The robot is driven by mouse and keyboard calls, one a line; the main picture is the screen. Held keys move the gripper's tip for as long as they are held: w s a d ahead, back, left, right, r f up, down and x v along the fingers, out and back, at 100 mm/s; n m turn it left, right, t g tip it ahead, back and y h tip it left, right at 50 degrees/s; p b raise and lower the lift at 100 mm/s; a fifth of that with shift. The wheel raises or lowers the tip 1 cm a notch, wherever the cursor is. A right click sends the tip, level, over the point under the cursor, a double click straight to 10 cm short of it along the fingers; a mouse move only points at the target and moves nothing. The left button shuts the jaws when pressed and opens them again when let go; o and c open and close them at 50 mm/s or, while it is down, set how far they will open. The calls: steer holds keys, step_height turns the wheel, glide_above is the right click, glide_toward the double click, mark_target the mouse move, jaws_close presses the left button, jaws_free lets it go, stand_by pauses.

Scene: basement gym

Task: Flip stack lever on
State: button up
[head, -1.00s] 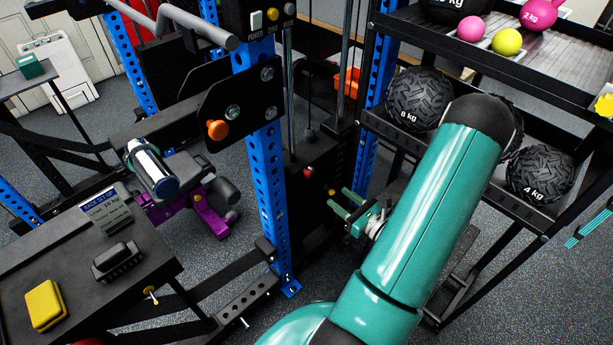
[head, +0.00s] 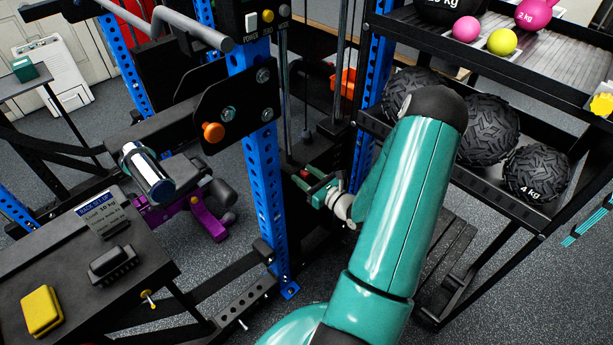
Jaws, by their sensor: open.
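A black weight-stack housing (head: 300,215) stands behind the blue upright. A small red knob (head: 304,173) shows on its face; it may be the tip of the stack lever, but the lever's shape and position are too small and partly hidden to tell. My gripper (head: 311,180) has its two teal fingers apart and empty, pointing left at the housing. The fingertips overlap the red knob in the picture; I cannot tell whether they touch it.
A blue upright (head: 264,180) with an orange knob (head: 213,132) stands left of my gripper. A rack shelf with black balls (head: 537,172) is on the right. A black table (head: 75,270) holds a yellow block (head: 42,311). A panel with buttons (head: 267,17) is above.

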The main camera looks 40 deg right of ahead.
jaws_close()
stand_by(0.3)
steer(key=d+m, duration=0.8)
steer(key=m, duration=1)
steer(key=shift+w+d, duration=0.25)
steer(key=shift+r, duration=0.1)
stand_by(0.4)
